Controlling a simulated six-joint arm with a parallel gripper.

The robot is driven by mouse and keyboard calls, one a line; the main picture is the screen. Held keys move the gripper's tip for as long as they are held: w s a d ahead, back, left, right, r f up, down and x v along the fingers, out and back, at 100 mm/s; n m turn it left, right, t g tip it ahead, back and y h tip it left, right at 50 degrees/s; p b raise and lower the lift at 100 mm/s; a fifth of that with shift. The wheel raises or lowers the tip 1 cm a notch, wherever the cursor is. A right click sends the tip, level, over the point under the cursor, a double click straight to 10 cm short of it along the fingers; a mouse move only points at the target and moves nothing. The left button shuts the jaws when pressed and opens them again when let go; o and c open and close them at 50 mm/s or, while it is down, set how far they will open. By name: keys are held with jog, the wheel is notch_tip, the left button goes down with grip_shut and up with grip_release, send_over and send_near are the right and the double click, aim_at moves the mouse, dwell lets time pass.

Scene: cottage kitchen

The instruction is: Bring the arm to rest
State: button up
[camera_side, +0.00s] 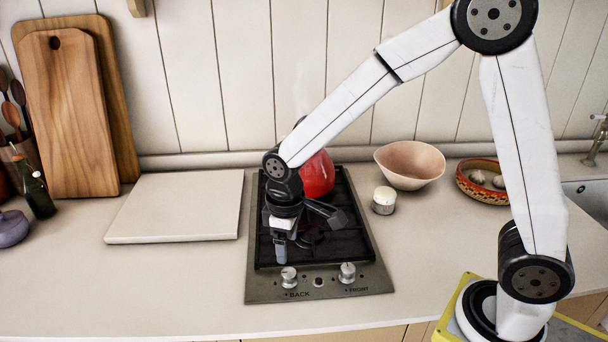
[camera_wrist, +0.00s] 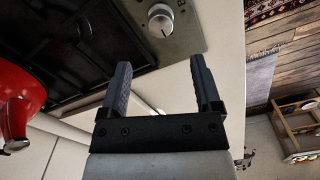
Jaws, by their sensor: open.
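My gripper (camera_side: 299,235) hangs over the front left part of the stove (camera_side: 318,285), close to the left knob (camera_side: 288,278). In the wrist view my gripper (camera_wrist: 158,84) has its two fingers apart with nothing between them. A control knob (camera_wrist: 161,22) on the stove panel shows just beyond the fingers there. The red kettle (camera_side: 318,175) stands at the back of the stove, partly hidden behind my arm. Part of the red kettle also shows at the left of the wrist view (camera_wrist: 22,95). Faint steam seems to rise above it.
A pale slab (camera_side: 175,208) lies left of the stove, with wooden boards (camera_side: 68,115) leaning behind. A dark bottle (camera_side: 38,195) is far left. The front counter strip is clear.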

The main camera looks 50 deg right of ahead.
jog(key=s+d+m+t, duration=0.1)
jog(key=s+d, duration=0.1)
jog(key=s, duration=0.1)
jog(key=s+d+m, duration=0.2)
jog(key=s+d, duration=0.1)
jog(key=s+d+m+t, duration=0.1)
jog(key=s+d+m, duration=0.1)
jog(key=s+d, duration=0.1)
jog(key=shift+d+f+t, duration=0.1)
jog(key=shift+d+t, duration=0.05)
jog(key=shift+t, duration=0.15)
